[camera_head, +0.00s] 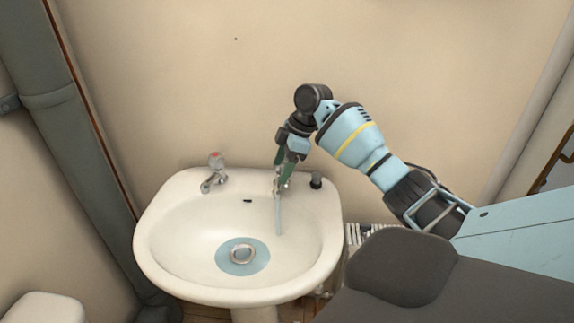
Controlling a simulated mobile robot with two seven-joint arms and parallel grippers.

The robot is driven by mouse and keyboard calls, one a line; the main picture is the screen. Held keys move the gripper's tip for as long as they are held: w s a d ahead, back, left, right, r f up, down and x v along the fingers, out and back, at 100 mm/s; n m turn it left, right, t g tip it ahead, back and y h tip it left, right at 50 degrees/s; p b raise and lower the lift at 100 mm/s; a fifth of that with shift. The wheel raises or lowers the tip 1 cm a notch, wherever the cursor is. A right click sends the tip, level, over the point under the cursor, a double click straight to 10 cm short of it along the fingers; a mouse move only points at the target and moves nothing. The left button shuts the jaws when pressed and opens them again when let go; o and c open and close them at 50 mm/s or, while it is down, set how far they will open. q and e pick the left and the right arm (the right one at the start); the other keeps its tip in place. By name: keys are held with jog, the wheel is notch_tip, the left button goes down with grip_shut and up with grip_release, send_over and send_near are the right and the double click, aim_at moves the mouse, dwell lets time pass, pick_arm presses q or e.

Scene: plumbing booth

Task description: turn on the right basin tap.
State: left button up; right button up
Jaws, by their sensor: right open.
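The white basin (180,262) stands against the wall. My right gripper (283,182) points down over the right basin tap (277,188), open, with its fingers at the tap's top and hiding most of it. I cannot tell whether the fingers touch the tap. A thin bluish stream of water (278,218) falls from its spout into the bowl, and a blue round patch surrounds the drain (242,254). The left tap (213,176), with a reddish top, stands clear on the back rim, with no stream below it. My left gripper is out of view.
A small dark object (316,181) stands on the rim just right of the right tap. A grey vertical pipe (60,120) runs at the left. A white rounded fixture (42,309) is at lower left. The wall above the basin is clear.

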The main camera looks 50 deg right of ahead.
jog(key=s+a, duration=0.5)
jog(key=s, duration=0.1)
jog(key=shift+s+a+r, duration=0.15)
jog(key=shift+r, duration=0.3)
jog(key=shift+s+f, duration=0.1)
dwell(0.3)
